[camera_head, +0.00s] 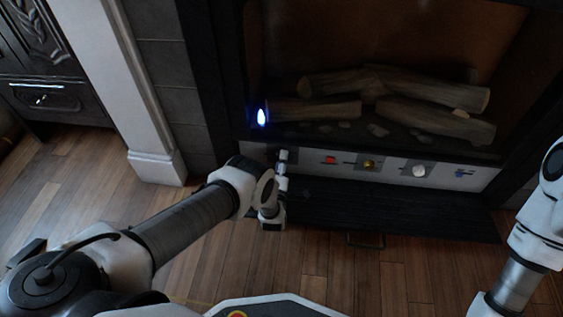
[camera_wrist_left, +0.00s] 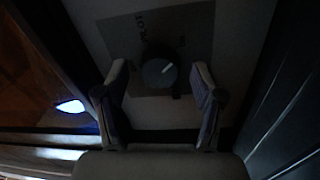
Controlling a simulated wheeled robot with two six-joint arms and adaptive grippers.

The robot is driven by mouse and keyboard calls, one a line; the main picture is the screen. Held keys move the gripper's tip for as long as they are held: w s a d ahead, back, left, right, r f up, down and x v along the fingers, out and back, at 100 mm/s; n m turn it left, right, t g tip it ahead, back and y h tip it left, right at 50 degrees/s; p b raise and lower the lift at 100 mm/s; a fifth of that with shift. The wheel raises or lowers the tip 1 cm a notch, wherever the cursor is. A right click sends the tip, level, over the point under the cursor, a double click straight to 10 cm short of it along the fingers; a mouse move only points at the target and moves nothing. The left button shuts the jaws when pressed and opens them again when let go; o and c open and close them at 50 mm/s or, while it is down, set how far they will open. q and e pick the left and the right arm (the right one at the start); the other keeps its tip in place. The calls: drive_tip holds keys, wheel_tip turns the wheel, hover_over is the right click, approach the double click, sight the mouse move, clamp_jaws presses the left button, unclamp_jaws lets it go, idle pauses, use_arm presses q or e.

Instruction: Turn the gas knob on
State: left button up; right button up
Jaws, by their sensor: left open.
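In the left wrist view a round grey knob (camera_wrist_left: 159,73) with a pale pointer mark sits on a dark label plate (camera_wrist_left: 193,45). The plate has lettering that seems to read PILOT and ON. The pointer slants to the upper right. My left gripper (camera_wrist_left: 160,82) is open, with one finger on each side of the knob; I cannot tell whether they touch it. In the head view my left gripper (camera_head: 282,158) is at the left end of the fireplace's control panel (camera_head: 394,169) and hides this knob. My right gripper is out of view.
A red button (camera_head: 330,160), a brass knob (camera_head: 370,165) and a white knob (camera_head: 419,171) are along the panel. A blue flame (camera_head: 261,117) burns at the firebox's left, near logs (camera_head: 435,118). A dark hearth slab (camera_head: 390,208) lies below. My right arm is at the right edge.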

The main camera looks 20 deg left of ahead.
use_arm(q)
drive_tip(key=shift+s, duration=0.1)
drive_tip(key=v, duration=1.2)
drive_tip(key=shift+r, duration=0.1)
